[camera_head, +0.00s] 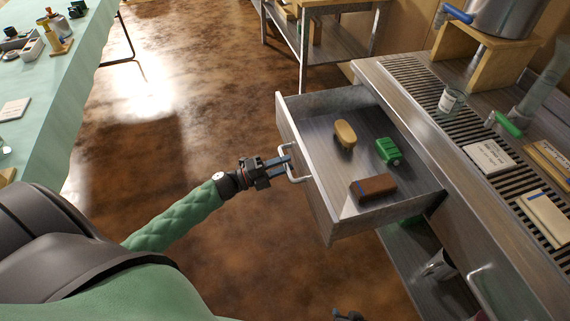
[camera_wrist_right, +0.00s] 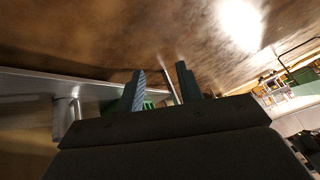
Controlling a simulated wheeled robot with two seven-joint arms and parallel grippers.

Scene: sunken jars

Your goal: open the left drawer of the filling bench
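The left drawer (camera_head: 313,188) of the steel filling bench (camera_head: 425,115) stands pulled well out. Its pale bar handle (camera_head: 296,179) is on the drawer front. My left gripper (camera_head: 284,161) is at this handle, its fingers close together around the bar. Inside the drawer lie a tan oval item (camera_head: 345,133), a green ribbed item (camera_head: 388,151) and a brown block (camera_head: 374,187). In the right wrist view my right gripper (camera_wrist_right: 163,88) has its fingers apart, with nothing clearly held. A dark tip of it shows at the bottom of the head view.
A second handle (camera_head: 480,290) is lower right on the bench. A metal vessel (camera_head: 440,265) is on the shelf below. A green-covered table (camera_head: 75,60) is at left; floor between is clear.

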